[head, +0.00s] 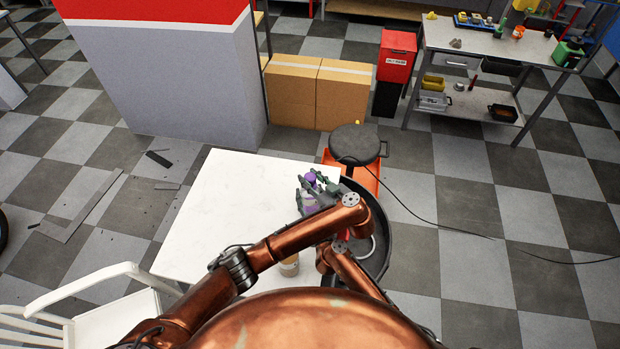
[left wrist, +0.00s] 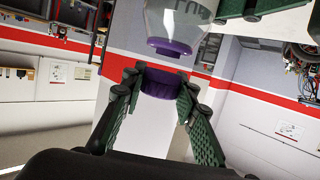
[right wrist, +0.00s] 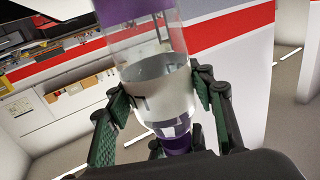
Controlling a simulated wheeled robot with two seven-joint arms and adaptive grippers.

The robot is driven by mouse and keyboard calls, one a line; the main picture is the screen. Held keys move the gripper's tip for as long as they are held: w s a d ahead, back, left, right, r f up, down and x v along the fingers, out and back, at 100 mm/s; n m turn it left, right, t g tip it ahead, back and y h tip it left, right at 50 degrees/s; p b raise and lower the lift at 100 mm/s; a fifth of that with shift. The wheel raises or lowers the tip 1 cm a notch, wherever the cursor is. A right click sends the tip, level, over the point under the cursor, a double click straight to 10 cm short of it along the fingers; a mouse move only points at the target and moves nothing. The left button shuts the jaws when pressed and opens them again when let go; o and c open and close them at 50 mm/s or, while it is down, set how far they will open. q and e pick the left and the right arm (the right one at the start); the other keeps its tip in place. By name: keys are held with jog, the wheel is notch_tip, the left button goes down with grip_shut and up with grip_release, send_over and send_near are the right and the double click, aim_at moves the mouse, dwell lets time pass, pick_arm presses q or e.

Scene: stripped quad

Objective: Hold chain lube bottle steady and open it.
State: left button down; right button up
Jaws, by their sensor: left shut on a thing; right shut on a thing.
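The chain lube bottle (head: 309,201) is held above the white table, its clear and white body with purple parts partly hidden by the grippers. My left gripper (head: 311,182) is shut on its purple cap (left wrist: 160,84). In the left wrist view, a narrow gap shows between the cap and the bottle's purple collar (left wrist: 166,47); I cannot tell whether they still join inside it. My right gripper (right wrist: 162,100) is shut around the bottle's body (right wrist: 158,80), its fingers on both sides of the white section. The cap also shows beyond it in the right wrist view (right wrist: 177,144).
The white table (head: 215,220) has much bare surface on its left; a small tan jar (head: 289,267) stands near its front edge. A dark round stool (head: 357,145) stands behind the table's right corner. A white chair (head: 105,310) is at lower left.

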aim_at(310, 176)
pick_arm(q)
jog(key=shift+r, duration=2)
pick_arm(e)
jog(key=o, duration=1.8)
jog(key=shift+s, duration=0.15)
